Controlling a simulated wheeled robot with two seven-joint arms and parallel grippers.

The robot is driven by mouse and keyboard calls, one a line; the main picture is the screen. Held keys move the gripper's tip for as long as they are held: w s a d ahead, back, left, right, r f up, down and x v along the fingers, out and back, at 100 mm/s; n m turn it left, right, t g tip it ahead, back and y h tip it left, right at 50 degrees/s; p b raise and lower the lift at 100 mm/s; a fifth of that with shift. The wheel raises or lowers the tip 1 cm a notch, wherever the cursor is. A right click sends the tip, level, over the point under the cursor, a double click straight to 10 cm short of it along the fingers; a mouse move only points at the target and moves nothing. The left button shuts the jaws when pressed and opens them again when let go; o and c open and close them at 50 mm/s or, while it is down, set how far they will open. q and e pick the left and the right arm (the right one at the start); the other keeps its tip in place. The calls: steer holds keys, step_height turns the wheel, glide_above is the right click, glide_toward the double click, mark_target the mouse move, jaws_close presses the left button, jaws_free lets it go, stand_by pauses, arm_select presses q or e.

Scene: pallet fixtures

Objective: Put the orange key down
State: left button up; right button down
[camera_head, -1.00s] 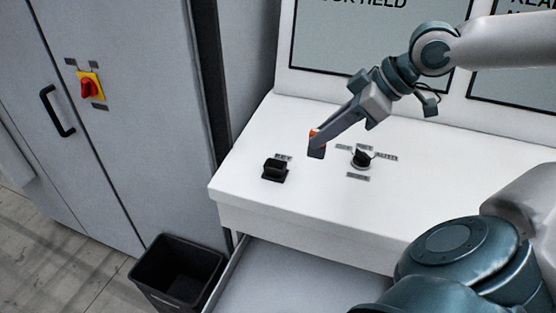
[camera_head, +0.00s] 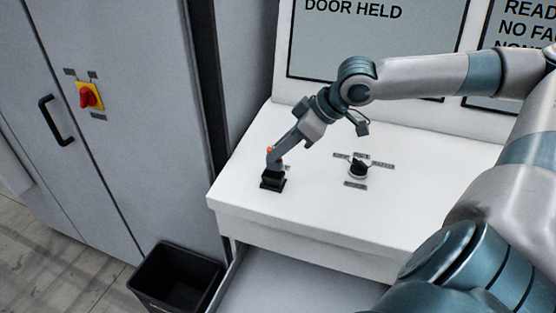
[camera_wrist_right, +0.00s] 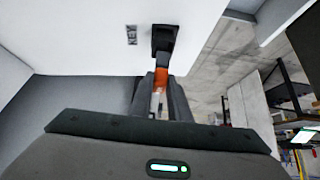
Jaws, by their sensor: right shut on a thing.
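My right gripper (camera_head: 272,160) is shut on the orange key (camera_head: 270,150), just above the black key holder (camera_head: 272,182) at the left of the white console top. In the right wrist view the orange key (camera_wrist_right: 161,78) sits between the fingers (camera_wrist_right: 160,100), and its dark far end meets the black holder (camera_wrist_right: 165,38). Whether the key is inside the holder or only touching it, I cannot tell. A label reading KEY (camera_wrist_right: 131,35) lies beside the holder. My left gripper is not in view.
A black rotary selector (camera_head: 357,168) with labels stands on the white console (camera_head: 310,205), right of the holder. Screens (camera_head: 375,40) rise behind. A grey cabinet with a red and yellow switch (camera_head: 88,96) stands left. A black bin (camera_head: 176,277) is on the floor.

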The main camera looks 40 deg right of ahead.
mark_target(282, 160)
steer(key=shift+w+f, duration=0.15)
steer(key=shift+w, duration=0.05)
stand_by(0.3)
steer(key=shift+f+p, duration=0.5)
steer(key=shift+f, duration=1.5)
steer(key=shift+a, duration=0.1)
steer(key=c, duration=1.7)
jaws_free()
steer(key=shift+f, duration=0.15)
steer(key=shift+o, duration=0.2)
